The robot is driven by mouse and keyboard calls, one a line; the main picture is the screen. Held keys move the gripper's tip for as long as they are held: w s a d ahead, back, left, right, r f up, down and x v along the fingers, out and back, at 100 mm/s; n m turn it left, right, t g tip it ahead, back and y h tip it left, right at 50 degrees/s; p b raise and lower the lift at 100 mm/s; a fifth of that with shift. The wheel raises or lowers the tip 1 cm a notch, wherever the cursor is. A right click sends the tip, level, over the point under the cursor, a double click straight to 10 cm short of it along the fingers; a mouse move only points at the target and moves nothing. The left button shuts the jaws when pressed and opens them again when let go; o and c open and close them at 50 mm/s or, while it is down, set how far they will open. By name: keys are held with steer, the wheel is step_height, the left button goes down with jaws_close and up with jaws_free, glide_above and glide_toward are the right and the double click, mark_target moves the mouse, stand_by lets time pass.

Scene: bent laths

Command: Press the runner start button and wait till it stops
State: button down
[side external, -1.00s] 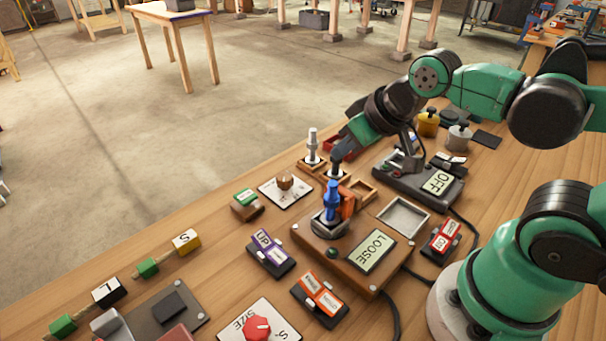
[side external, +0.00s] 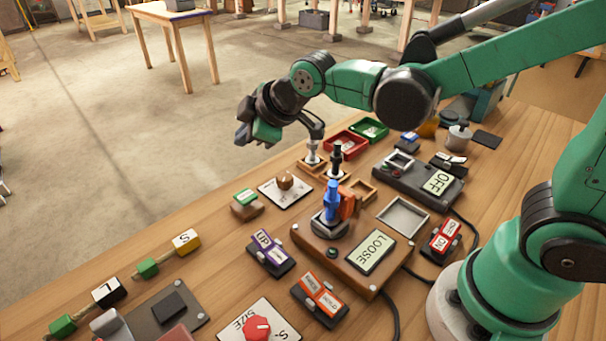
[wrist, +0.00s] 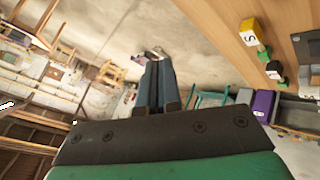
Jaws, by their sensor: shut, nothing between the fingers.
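No part is readable as marked runner start, so I cannot tell for sure which button it is. A small wooden block with a green top (side external: 245,197) sits left of the knob plate. A brown base box (side external: 335,258) carries a blue and orange clamp (side external: 332,200), a LOOSE display (side external: 371,253) and a small round dark button (side external: 332,253). A dark unit (side external: 415,185) shows OFF on its display (side external: 437,183). My gripper (side external: 243,135) is shut and empty, raised beyond the table's far edge. Its closed fingers (wrist: 155,85) show in the wrist view, touching nothing.
Purple (side external: 268,248), orange (side external: 321,295) and red (side external: 445,237) rocker switches stand around the brown box. A red dial (side external: 257,327) is at the front. Upright pegs (side external: 313,150) and red and green trays (side external: 345,145) stand at the back. Cables run near my base.

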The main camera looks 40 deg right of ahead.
mark_target(249, 196)
steer(key=shift+w+a+f+n, duration=0.1)
steer(key=shift+w+a+n, duration=0.2)
steer(key=shift+a, duration=0.05)
steer(key=shift+f, duration=0.1)
steer(key=shift+f, duration=4.35)
steer(key=shift+f, duration=0.4)
